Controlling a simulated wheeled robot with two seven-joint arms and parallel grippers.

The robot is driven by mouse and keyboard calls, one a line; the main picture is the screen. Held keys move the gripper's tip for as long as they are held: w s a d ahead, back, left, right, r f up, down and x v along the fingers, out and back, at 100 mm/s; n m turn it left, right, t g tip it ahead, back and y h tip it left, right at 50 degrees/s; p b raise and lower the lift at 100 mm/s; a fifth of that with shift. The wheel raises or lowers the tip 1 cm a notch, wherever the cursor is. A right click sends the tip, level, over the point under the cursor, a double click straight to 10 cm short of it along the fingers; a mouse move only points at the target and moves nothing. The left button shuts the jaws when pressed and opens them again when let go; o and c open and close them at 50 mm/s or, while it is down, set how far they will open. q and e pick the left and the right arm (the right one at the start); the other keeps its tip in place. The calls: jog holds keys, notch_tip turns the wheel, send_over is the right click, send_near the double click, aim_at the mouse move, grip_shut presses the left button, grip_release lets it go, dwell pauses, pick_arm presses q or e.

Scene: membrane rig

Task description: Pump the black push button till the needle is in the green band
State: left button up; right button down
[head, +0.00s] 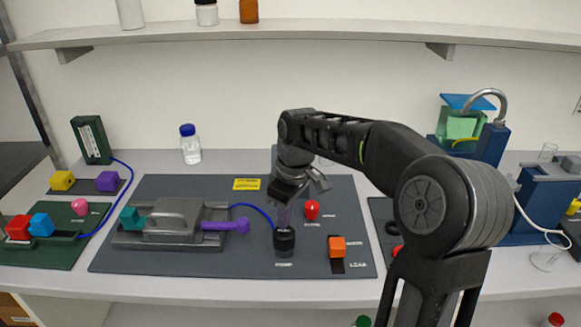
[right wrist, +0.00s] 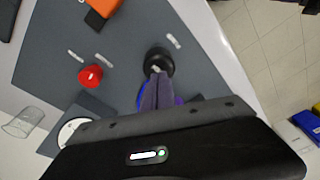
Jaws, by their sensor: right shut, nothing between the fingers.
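The black push button (head: 284,240) stands near the front of the dark grey mat, and it also shows in the right wrist view (right wrist: 160,60). My right gripper (head: 284,222) points down above the button, its fingers shut and empty. In the right wrist view the fingertips (right wrist: 157,78) overlap the button's near side; I cannot tell whether they touch it. A round white dial (right wrist: 72,131) shows in the right wrist view, partly cut off by my gripper body. Its needle and green band cannot be made out. My left gripper is not in view.
A red knob (head: 311,209) and an orange block (head: 337,246) sit just right of the button. A grey membrane cell (head: 172,222) with a purple handle (head: 228,226) lies to the left, with a blue tube (head: 258,210) running from it. The mat's front strip is clear.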

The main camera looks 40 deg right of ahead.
aim_at(285, 231)
jog(key=shift+f, duration=0.15)
dwell(0.4)
jog(key=shift+f+b, duration=1.55)
jog(key=shift+f, duration=0.45)
notch_tip(285, 231, up, 4)
jog(key=p, duration=0.3)
jog(key=shift+r+p, duration=0.2)
jog(key=shift+p, duration=0.1)
jog(key=shift+f, duration=0.1)
dwell(0.7)
